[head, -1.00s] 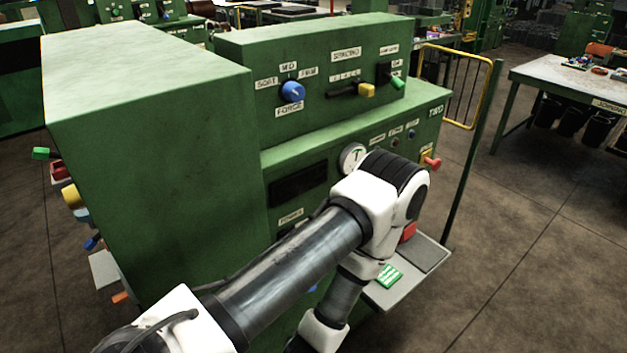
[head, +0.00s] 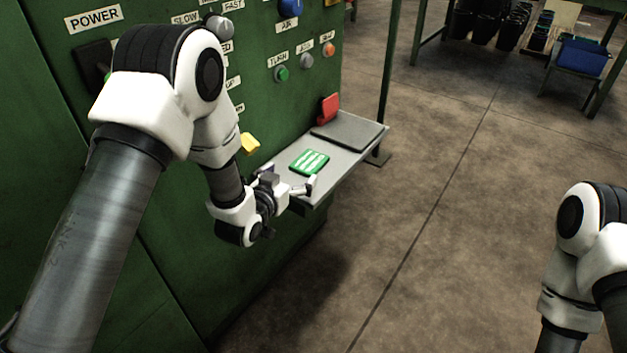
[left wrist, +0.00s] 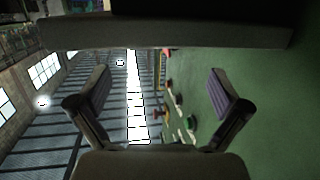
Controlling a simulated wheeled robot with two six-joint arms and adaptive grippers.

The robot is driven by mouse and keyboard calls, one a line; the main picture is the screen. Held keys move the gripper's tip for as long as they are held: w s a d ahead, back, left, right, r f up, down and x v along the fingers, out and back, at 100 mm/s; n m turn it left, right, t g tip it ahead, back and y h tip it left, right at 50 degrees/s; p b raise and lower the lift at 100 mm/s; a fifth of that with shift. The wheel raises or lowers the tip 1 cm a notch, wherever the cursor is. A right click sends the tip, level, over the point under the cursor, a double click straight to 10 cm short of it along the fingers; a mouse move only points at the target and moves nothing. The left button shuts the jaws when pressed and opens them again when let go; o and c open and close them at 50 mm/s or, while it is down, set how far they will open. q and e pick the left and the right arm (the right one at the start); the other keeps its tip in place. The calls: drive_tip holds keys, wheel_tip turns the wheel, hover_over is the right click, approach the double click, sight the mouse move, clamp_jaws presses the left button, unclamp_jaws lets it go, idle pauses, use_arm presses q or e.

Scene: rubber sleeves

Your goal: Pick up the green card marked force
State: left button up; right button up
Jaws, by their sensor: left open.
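The green card (head: 309,162) with white markings lies flat on a light grey shelf (head: 327,181) that juts from the green machine. Its lettering is too small to read. My left gripper (head: 291,180) is at the near edge of the shelf, just in front of the card, open and apparently empty. In the left wrist view its two fingers (left wrist: 159,80) are spread apart with nothing between them, and I cannot make out the card there. My right arm shows at the lower right, but its gripper is out of view.
A dark grey pad (head: 350,131) and a red block (head: 328,108) are at the far part of the shelf. The machine's panel (head: 262,45) has buttons and a yellow knob (head: 250,144) close to my left arm. The floor right of the shelf is clear.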

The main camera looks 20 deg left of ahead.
sight(307, 163)
use_arm(q)
drive_tip(key=b+x, duration=0.1)
drive_tip(key=x, duration=0.2)
drive_tip(key=b+x, duration=0.1)
drive_tip(key=x, duration=0.3)
drive_tip(key=shift+w+d+f, duration=0.1)
drive_tip(key=shift+d+f, duration=0.05)
drive_tip(key=shift+f, duration=0.1)
drive_tip(key=shift+r, duration=0.15)
drive_tip(key=c, duration=1.2)
